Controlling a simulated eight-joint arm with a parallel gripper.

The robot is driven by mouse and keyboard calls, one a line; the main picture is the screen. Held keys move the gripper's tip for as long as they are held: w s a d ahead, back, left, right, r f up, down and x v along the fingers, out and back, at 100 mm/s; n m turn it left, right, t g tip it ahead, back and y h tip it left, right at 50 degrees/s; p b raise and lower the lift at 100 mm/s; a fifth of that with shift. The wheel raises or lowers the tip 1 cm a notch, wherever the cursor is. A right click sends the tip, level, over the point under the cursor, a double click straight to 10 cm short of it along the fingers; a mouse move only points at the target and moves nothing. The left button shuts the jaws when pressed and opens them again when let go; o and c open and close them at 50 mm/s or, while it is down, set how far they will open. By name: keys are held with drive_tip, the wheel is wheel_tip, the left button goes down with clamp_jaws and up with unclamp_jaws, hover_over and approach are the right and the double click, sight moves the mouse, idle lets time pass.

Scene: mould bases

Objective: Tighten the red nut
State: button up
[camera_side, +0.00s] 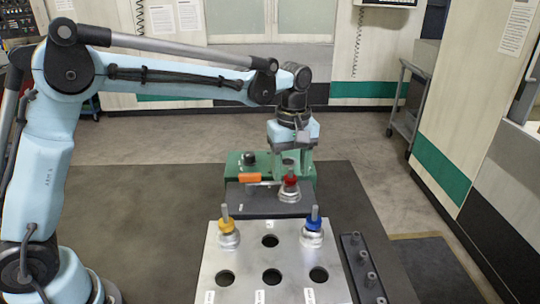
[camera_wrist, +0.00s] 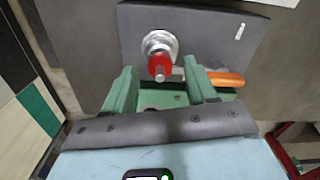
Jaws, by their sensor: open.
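The red nut (camera_side: 290,180) sits on an upright silver threaded post with a round metal collar, on a dark grey plate (camera_side: 258,201). The red nut also shows in the wrist view (camera_wrist: 160,63), with the silver collar (camera_wrist: 160,44) around its base. My gripper (camera_side: 290,172) is open and empty, pointing down at the dark plate. In the wrist view its two green fingers (camera_wrist: 159,70) stand left and right of the red nut, with a gap on each side. The nut lies about level with the fingertips there; exact height above it is unclear.
An orange-handled tool (camera_side: 250,178) lies near the nut, close to the right finger in the wrist view. A green block (camera_side: 235,167) stands behind. In front, a silver plate (camera_side: 245,262) has yellow (camera_side: 226,226) and blue (camera_side: 313,224) nuts and several holes. A dark pegged strip (camera_side: 358,270) stands right.

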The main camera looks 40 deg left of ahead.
drive_tip(key=shift+f, duration=0.4)
clamp_jaws()
